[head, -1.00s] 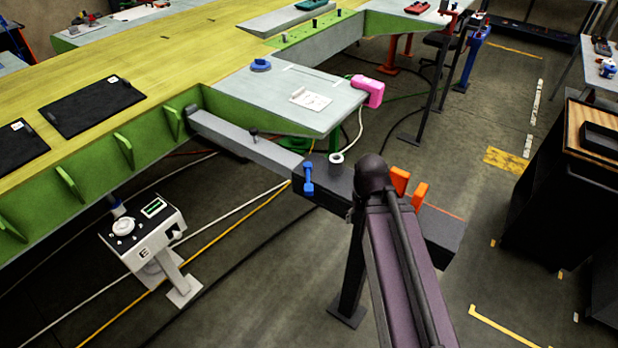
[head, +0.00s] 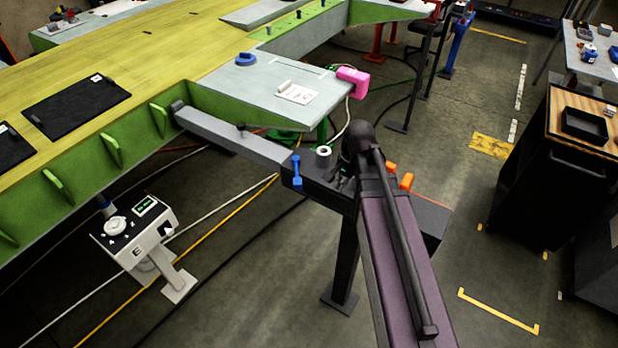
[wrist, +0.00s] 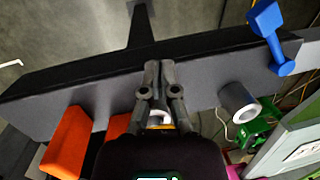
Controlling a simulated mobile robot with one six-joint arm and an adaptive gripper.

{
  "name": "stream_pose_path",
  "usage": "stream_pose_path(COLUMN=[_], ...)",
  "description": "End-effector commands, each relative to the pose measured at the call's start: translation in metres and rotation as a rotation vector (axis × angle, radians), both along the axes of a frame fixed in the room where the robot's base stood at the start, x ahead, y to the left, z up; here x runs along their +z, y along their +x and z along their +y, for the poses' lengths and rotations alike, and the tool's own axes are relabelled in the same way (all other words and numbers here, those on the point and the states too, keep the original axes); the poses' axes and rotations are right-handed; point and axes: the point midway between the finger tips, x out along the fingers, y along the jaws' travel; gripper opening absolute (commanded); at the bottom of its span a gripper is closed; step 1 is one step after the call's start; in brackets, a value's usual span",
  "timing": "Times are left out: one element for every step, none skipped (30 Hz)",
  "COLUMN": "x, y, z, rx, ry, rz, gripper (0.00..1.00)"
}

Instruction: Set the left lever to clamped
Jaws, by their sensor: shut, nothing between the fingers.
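The blue lever (head: 297,170) is the left one of the coloured parts on the dark beam (head: 318,188) in the head view. It stands roughly upright at the beam's near side. In the wrist view the blue lever (wrist: 268,32) is at the upper right, tilted. My gripper (wrist: 154,66) is shut and empty, over the dark beam, apart from the lever. In the head view my gripper (head: 342,172) is partly hidden by my arm, to the right of the lever. Whether the lever is clamped I cannot tell.
A grey hollow cylinder (head: 323,152) stands on the beam between lever and gripper; it also shows in the wrist view (wrist: 238,103). Two orange blocks (head: 406,181) are right of my arm. A pink part (head: 352,80) sits at the grey panel's corner. A black cart (head: 550,180) stands right.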

Motion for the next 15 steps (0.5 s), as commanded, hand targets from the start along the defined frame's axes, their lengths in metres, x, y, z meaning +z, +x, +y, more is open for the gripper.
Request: stream_pose_path(x=[0.004, 0.006, 0.008, 0.009, 0.010, 0.012, 0.014, 0.015, 0.017, 0.019, 0.020, 0.022, 0.024, 0.025, 0.027], y=[0.009, 0.012, 0.017, 0.020, 0.024, 0.028, 0.032, 0.035, 0.040, 0.043, 0.046, 0.051, 0.054, 0.057, 0.061], z=[0.000, 0.001, 0.001, 0.002, 0.002, 0.003, 0.004, 0.004, 0.005, 0.005, 0.005, 0.006, 0.006, 0.006, 0.006], rx=[-0.052, -0.086, -0.134, -0.168, -0.202, -0.247, -0.281, -0.315, -0.362, -0.395, -0.428, -0.472, -0.505, -0.535, -0.575], ry=[0.013, 0.022, 0.033, 0.040, 0.049, 0.060, 0.068, 0.076, 0.088, 0.096, 0.103, 0.115, 0.122, 0.129, 0.139], rz=[0.010, 0.017, 0.026, 0.033, 0.042, 0.052, 0.061, 0.069, 0.081, 0.091, 0.100, 0.113, 0.122, 0.132, 0.144], gripper=[0.00, 0.00, 0.00, 0.00, 0.00, 0.00, 0.00, 0.00, 0.00, 0.00, 0.00, 0.00, 0.00, 0.00, 0.00])
